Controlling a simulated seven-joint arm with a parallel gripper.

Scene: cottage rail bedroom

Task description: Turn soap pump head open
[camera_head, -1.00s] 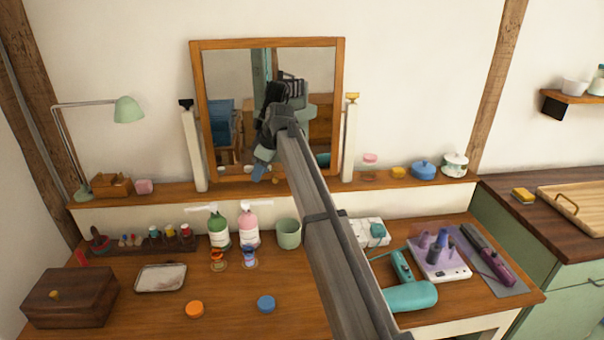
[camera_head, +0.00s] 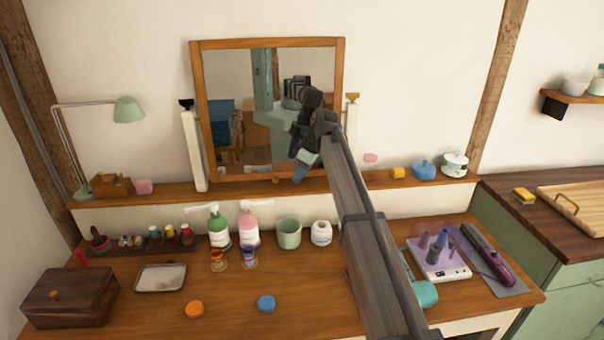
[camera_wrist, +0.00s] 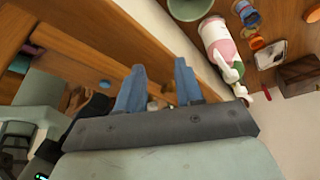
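My gripper (camera_head: 302,172) hangs in front of the mirror, right of and above the bottles. In the wrist view my gripper (camera_wrist: 158,82) has two blue fingers spread apart, with nothing held.
A green cup (camera_head: 289,233) and a white roll-like jar (camera_head: 321,233) stand right of the pink bottle. A wooden shelf (camera_head: 230,189) and a framed mirror (camera_head: 195,115) are behind. Blue (camera_head: 266,303) and orange (camera_head: 194,309) lids lie in front; the desk around them is clear.

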